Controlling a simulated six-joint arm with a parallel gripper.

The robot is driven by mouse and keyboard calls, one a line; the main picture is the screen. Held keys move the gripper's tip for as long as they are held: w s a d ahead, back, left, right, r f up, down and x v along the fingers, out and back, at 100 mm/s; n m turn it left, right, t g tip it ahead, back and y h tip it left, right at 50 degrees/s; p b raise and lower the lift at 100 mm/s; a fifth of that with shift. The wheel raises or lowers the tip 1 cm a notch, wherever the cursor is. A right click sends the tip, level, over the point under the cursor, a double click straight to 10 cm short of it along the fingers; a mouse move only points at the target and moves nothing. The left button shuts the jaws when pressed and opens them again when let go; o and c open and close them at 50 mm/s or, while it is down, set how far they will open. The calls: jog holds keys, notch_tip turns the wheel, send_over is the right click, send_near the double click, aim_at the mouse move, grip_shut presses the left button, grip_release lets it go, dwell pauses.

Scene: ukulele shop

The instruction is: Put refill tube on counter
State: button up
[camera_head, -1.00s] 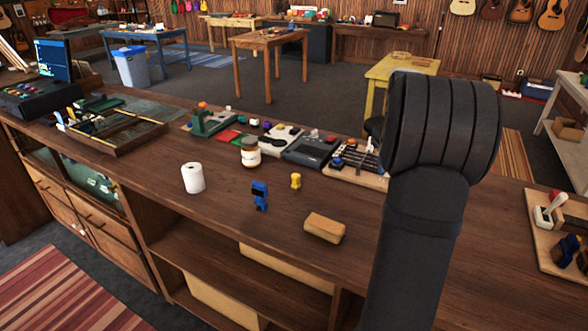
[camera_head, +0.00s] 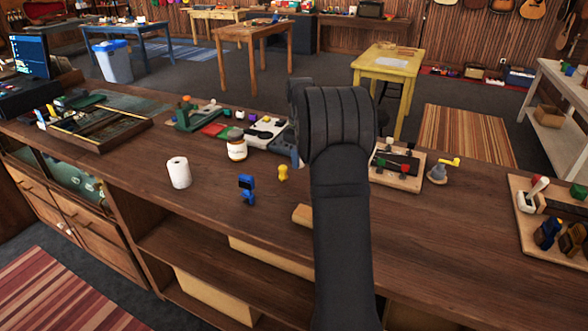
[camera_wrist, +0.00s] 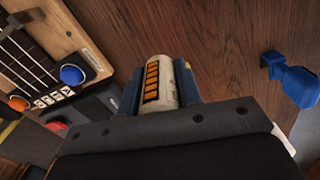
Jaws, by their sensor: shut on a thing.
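My gripper (camera_wrist: 160,88) is shut on the refill tube (camera_wrist: 160,75), a white cylinder with an orange and black label, seen between the blue fingers in the wrist view. Brown wood of the counter (camera_wrist: 225,40) shows beyond it; I cannot tell how far the tube is above it. In the head view my dark arm hides the gripper and the tube. The long wooden counter (camera_head: 440,245) runs across that view.
A white roll (camera_head: 178,172), a blue piece (camera_head: 247,189), a yellow piece (camera_head: 283,173) and a jar (camera_head: 237,150) stand left of my arm. A tool board (camera_head: 398,180) and a grey base with a yellow top (camera_head: 438,174) stand right. Bare counter lies front right.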

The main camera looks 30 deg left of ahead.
aim_at(295, 177)
jog(key=shift+a+f, duration=0.5)
jog(key=shift+a, duration=0.35)
jog(key=shift+f, duration=2)
jog(key=shift+f, duration=0.1)
jog(key=o, duration=1)
jog(key=shift+c, duration=0.2)
jog(key=shift+o, duration=0.5)
notch_tip(295, 177, up, 12)
jog(key=shift+r, duration=0.1)
